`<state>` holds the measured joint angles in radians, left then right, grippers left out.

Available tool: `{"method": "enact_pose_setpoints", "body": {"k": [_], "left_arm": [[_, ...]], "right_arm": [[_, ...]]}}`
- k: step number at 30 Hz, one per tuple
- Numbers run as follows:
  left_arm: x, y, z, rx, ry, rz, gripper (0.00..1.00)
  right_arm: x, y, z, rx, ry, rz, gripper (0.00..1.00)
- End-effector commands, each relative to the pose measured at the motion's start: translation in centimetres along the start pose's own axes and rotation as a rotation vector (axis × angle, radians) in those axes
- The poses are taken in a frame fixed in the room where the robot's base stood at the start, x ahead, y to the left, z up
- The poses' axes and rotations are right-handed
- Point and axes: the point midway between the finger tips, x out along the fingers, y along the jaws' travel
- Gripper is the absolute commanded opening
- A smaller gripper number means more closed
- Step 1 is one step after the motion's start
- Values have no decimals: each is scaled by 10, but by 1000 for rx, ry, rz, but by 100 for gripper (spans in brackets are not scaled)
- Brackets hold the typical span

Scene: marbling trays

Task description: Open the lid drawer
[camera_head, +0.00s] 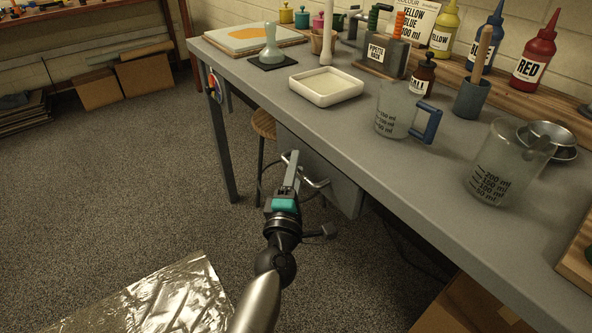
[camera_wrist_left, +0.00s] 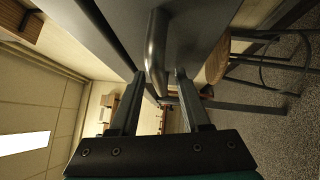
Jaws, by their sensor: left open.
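The lid drawer (camera_head: 346,190) is a grey box under the worktop, and it looks shut, though my gripper covers part of its front. Its metal bar handle (camera_head: 319,183) shows beside my gripper. In the left wrist view the handle (camera_wrist_left: 157,45) stands out from the grey drawer front (camera_wrist_left: 200,25), and its lower end reaches between the fingertips. My left gripper (camera_head: 292,166) is at the handle with its jaws open; in the left wrist view the fingers (camera_wrist_left: 159,77) lie on either side of the bar, with gaps visible. My right gripper is not in view.
The grey worktop (camera_head: 290,113) carries a white tray (camera_head: 326,87), a jug (camera_head: 396,110), a beaker (camera_head: 497,170) and paint bottles. A wooden stool (camera_head: 264,124) stands behind the drawer.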

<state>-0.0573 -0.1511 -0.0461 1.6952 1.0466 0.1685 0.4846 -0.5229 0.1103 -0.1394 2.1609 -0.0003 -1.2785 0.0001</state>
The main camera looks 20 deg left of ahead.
Motion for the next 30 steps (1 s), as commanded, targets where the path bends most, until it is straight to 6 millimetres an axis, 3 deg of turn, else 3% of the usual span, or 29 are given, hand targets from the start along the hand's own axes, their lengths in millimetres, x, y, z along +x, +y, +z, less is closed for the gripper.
{"method": "enact_pose_setpoints", "body": {"k": [7, 20, 30], "left_arm": [[0, 0, 0, 0, 0, -1, 47], [0, 0, 0, 0, 0, -1, 0], [0, 0, 0, 0, 0, -1, 0]], "right_arm": [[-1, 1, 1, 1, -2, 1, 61], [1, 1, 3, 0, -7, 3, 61], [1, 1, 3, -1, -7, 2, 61]]}}
